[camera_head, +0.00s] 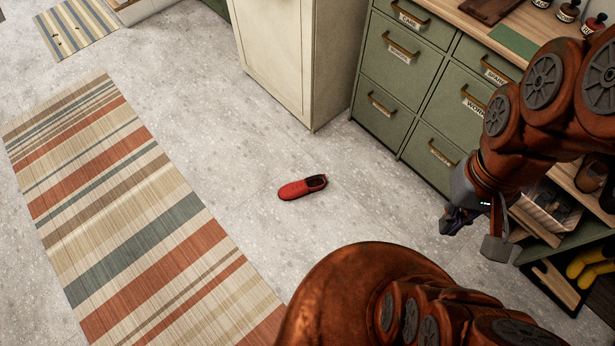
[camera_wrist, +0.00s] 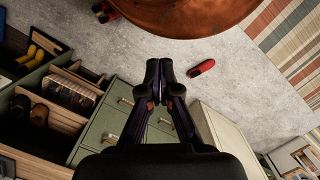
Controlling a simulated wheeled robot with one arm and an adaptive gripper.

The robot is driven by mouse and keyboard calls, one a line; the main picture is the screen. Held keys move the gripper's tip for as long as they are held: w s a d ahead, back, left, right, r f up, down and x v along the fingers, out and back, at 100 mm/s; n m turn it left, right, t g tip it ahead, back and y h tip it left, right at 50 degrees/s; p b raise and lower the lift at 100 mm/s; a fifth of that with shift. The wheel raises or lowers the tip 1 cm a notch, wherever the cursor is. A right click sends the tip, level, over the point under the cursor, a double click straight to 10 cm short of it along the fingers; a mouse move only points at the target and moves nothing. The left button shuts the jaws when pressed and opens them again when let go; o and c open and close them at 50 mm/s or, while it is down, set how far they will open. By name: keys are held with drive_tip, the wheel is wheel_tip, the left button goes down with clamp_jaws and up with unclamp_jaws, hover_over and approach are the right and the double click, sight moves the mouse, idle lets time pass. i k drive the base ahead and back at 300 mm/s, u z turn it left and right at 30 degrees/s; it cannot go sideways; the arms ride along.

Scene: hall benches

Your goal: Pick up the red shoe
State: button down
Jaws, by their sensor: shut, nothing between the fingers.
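The red shoe (camera_head: 303,187) lies alone on the grey speckled floor, between the striped rug and the green drawer cabinet. It also shows in the wrist view (camera_wrist: 201,68), to the right of my fingertips and apart from them. My gripper (camera_wrist: 160,66) is shut and empty, with its two dark fingers together. In the head view my gripper (camera_head: 455,218) hangs in front of the green drawers, well to the right of the shoe and above the floor.
A striped rug (camera_head: 135,215) covers the floor at left. A cream cabinet (camera_head: 285,55) and a green drawer cabinet (camera_head: 400,75) stand behind the shoe. An open shelf (camera_head: 545,235) with footwear is at right. The floor around the shoe is clear.

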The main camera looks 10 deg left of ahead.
sight(292, 191)
drive_tip(key=k, duration=0.25)
drive_tip(key=u, duration=1.25)
drive_tip(key=i, duration=0.6)
drive_tip(key=u, duration=0.55)
